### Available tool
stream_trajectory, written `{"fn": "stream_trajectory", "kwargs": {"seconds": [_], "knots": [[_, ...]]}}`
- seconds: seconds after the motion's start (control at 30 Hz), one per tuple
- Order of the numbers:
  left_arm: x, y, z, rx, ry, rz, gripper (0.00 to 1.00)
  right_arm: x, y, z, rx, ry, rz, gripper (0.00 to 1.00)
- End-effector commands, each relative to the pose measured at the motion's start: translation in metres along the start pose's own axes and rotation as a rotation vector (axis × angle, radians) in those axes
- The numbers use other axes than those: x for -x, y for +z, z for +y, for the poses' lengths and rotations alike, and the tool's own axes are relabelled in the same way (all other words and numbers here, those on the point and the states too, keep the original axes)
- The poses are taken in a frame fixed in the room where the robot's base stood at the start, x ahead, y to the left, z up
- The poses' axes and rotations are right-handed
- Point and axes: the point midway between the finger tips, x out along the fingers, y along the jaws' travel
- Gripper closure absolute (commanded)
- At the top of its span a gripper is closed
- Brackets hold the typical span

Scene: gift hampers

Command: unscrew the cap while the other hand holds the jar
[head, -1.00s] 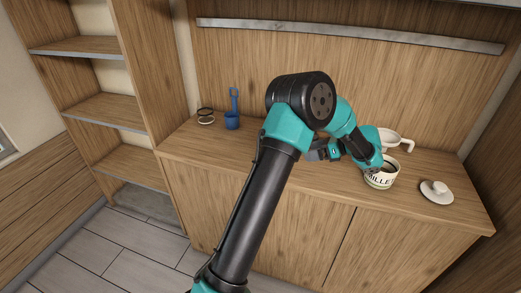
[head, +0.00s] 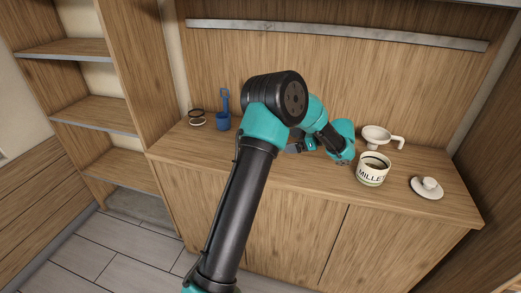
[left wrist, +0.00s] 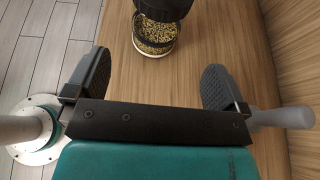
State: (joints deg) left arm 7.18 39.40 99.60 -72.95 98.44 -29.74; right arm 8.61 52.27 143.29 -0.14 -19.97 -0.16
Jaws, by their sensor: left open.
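A clear jar (left wrist: 155,36) with golden grain and a black cap (left wrist: 160,8) stands on the wooden counter, at the top middle of the left wrist view. The cap is cut off by the picture's top edge. I cannot make out this jar in the head view, where my left arm covers part of the counter. My left gripper (left wrist: 155,82) is open, its black fingers wide apart, with nothing between them. The jar is ahead of the fingers, apart from them. In the head view the left gripper (head: 298,147) is partly hidden by its own arm. My right gripper does not show.
A pot marked MILLET (head: 371,176) stands right of my left wrist. A white handled funnel-like cup (head: 376,133) is behind it, and a white knobbed lid (head: 428,188) lies at right. A blue cup (head: 222,122) and ringed object (head: 197,117) stand at the left.

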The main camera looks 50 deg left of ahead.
Motion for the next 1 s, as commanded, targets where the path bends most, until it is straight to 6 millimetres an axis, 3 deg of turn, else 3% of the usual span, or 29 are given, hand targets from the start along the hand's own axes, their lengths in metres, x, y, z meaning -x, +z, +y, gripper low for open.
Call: {"fn": "stream_trajectory", "kwargs": {"seconds": [0.2,0.4,0.83,1.0], "knots": [[-0.039,0.001,0.000,-0.001,0.002,-0.002,0.00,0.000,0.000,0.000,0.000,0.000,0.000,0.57],[-0.064,0.000,0.000,0.000,0.001,-0.001,0.00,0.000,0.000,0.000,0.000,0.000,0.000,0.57],[-0.070,0.000,0.000,0.000,0.000,0.000,0.00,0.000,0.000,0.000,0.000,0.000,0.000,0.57],[-0.086,-0.001,0.002,-0.001,0.002,-0.001,0.00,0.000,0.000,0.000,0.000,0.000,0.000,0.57]]}}
